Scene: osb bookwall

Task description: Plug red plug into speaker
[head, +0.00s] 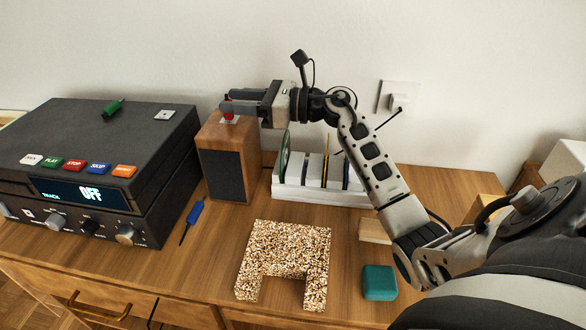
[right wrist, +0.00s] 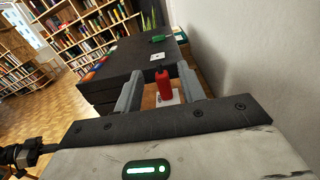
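The red plug (head: 229,115) stands upright at the white plate (head: 236,121) on top of the wooden speaker (head: 224,150). In the right wrist view the red plug (right wrist: 163,86) rises from the white plate (right wrist: 172,100), between the two fingers. My right gripper (head: 228,105) reaches in from the right over the speaker. Its fingers (right wrist: 160,80) are apart, with a gap visible on each side of the plug. How deep the plug sits in the plate cannot be told. My left gripper is not in view.
A black player (head: 150,150) with a green plug (head: 112,107) on top stands left of the speaker. A blue-handled tool (head: 195,212), a speckled block (head: 286,248), a white rack (head: 318,192) and a teal block (head: 379,282) are on the wooden cabinet. A wall is close behind.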

